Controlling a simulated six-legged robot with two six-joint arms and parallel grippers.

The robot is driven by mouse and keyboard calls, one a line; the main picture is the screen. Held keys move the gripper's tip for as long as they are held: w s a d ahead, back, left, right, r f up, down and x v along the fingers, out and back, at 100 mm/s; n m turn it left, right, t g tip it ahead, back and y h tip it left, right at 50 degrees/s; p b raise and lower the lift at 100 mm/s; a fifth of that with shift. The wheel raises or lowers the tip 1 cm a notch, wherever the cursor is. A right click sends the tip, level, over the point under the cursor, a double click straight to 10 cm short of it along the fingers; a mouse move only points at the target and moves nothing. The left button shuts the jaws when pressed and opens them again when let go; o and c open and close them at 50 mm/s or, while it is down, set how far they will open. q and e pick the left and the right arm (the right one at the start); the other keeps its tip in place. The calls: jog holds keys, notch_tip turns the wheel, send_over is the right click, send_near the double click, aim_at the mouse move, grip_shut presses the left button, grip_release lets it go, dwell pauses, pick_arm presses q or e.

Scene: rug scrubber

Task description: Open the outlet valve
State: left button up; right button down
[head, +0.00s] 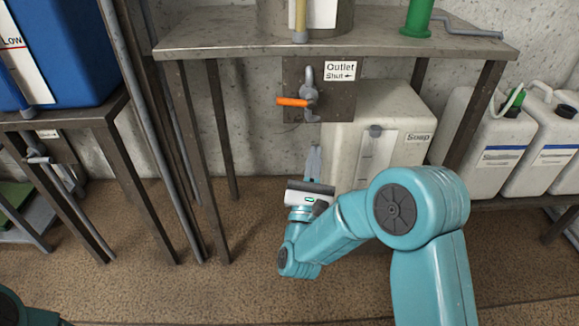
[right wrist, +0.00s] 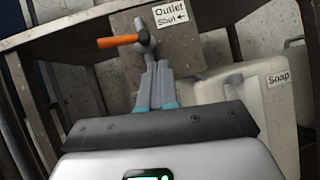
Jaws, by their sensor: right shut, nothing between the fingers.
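The outlet valve (head: 309,95) is mounted on a dark plate under the metal table, beside a label reading "Outlet Shut" with an arrow pointing left. Its orange handle (head: 292,101) points left, roughly level; the handle also shows in the right wrist view (right wrist: 118,41). My right gripper (head: 313,150) is shut and empty, below the valve and pointing up at it. In the right wrist view its fingertips (right wrist: 158,66) overlap the lower part of the valve; I cannot tell whether they touch it. My left gripper is not in view.
A white Soap container (head: 400,115) stands right of and behind my right gripper. The metal table (head: 230,35) overhangs the valve, with legs on both sides. White jugs (head: 490,160) stand at the right, and a blue tank (head: 70,50) at the left.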

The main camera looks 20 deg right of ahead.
aim_at(295, 102)
jog(key=a+f+n+t+y+b, duration=0.25)
jog(key=a+f+b, duration=0.2)
jog(key=a, duration=0.25)
pick_arm(q)
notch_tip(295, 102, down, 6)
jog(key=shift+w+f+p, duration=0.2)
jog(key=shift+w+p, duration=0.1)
jog(key=shift+p, duration=0.05)
pick_arm(e)
jog(key=s+r+x, duration=0.1)
jog(key=x, duration=1.2)
jog(key=shift+s+a+r+m+g, duration=0.15)
jog(key=shift+a+r+m+g, duration=0.15)
jog(key=shift+m+g, duration=0.15)
jog(key=shift+y, duration=0.25)
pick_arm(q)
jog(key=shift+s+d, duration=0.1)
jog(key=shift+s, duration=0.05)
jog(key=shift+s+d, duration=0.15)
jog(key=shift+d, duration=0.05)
pick_arm(e)
jog(key=shift+r, duration=0.1)
